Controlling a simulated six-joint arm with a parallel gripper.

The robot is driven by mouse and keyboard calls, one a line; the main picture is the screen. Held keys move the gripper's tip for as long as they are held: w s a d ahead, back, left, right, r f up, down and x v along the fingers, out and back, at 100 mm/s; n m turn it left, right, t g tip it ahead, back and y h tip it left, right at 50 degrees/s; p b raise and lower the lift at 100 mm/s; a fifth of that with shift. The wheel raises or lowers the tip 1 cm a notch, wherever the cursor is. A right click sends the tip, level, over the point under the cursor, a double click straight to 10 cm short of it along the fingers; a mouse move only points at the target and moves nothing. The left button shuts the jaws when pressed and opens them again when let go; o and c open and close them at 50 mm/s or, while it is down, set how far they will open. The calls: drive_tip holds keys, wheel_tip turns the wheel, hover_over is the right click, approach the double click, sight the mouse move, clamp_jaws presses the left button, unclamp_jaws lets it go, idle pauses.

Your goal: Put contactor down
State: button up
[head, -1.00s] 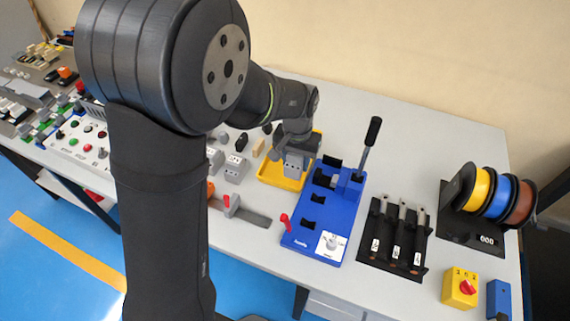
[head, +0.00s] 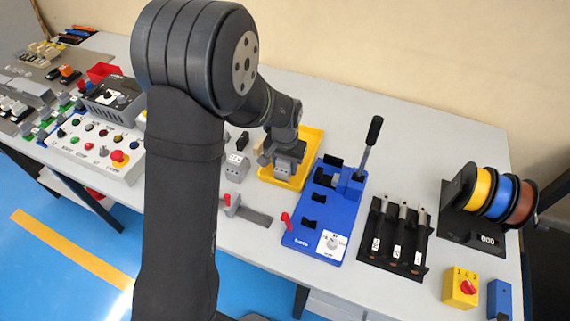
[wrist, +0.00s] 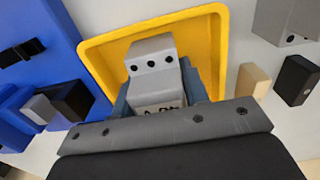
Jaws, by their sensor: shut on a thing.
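The contactor (wrist: 153,72) is a grey block with dark terminal holes, held between the jaws of my gripper (wrist: 160,95) in the wrist view. In the head view the contactor (head: 283,168) shows below my gripper (head: 284,157), over the yellow tray (head: 313,144). The tray's rim (wrist: 222,45) surrounds the contactor in the wrist view. I cannot tell whether the contactor touches the tray floor. The far parts of the jaws are hidden behind the gripper body.
The blue busbar bender (head: 325,215) with its upright black-handled lever (head: 371,140) stands close right of the tray. A grey block (head: 236,168) stands to the left. A black rack (head: 396,236) and wire spools (head: 492,192) are farther right. Table behind the tray is clear.

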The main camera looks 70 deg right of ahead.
drive_tip(key=o, duration=1.2)
drive_tip(key=shift+f, duration=0.1)
wheel_tip(320, 180, up, 12)
drive_tip(key=shift+r, duration=0.2)
drive_tip(key=shift+f, duration=0.1)
wheel_tip(320, 180, down, 13)
drive_tip(key=shift+r, duration=0.15)
wheel_tip(320, 180, up, 3)
drive_tip(key=shift+r, duration=0.8)
